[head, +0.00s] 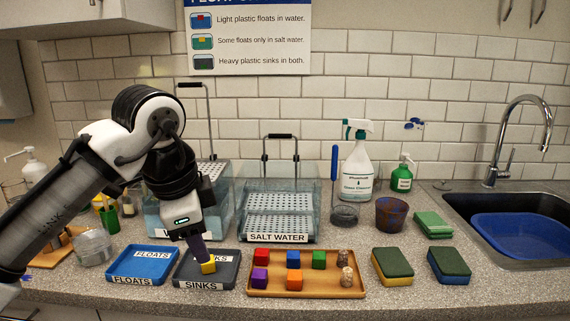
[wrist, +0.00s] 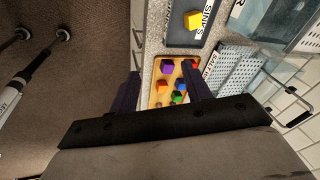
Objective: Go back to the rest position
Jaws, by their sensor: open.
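My gripper (head: 198,248) is open and points down over the grey SINKS tray (head: 183,269). In the wrist view its two dark purple fingers (wrist: 161,68) stand apart with nothing held. A yellow cube (head: 208,267) rests in the SINKS tray; in the head view a finger overlaps its top. The wrist view shows the yellow cube (wrist: 193,20) beyond the fingertips, apart from them. The blue FLOATS tray (head: 142,264) beside it looks empty.
A wooden tray (head: 305,293) holds several coloured cubes and speckled pieces. Behind it stand the SALT WATER tank (head: 277,238) and another tank partly hidden by my arm. Sponges (head: 392,267) lie right, before the sink (head: 515,240).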

